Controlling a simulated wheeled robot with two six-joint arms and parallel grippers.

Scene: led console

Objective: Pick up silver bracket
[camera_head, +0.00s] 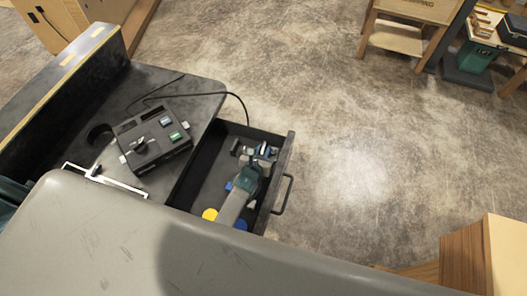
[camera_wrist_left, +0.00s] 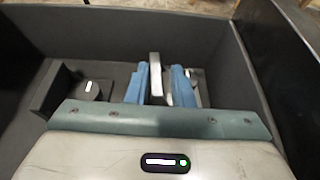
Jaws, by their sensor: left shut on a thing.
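My left gripper (camera_head: 257,158) reaches down into the open drawer (camera_head: 288,150). In the left wrist view the left gripper (camera_wrist_left: 156,84) has its two blue fingers shut on the silver bracket (camera_wrist_left: 155,72), a pale metal piece that stands up between them. The fingers hide part of the bracket. In the head view the bracket is too small and covered to make out clearly. My right gripper does not show.
A black console (camera_head: 155,137) with buttons and a knob stands on the dark desk (camera_head: 150,78), with a cable behind it. A yellow disc (camera_head: 210,214) and a blue disc (camera_head: 240,223) lie in the drawer. The drawer handle (camera_head: 284,195) sticks out right.

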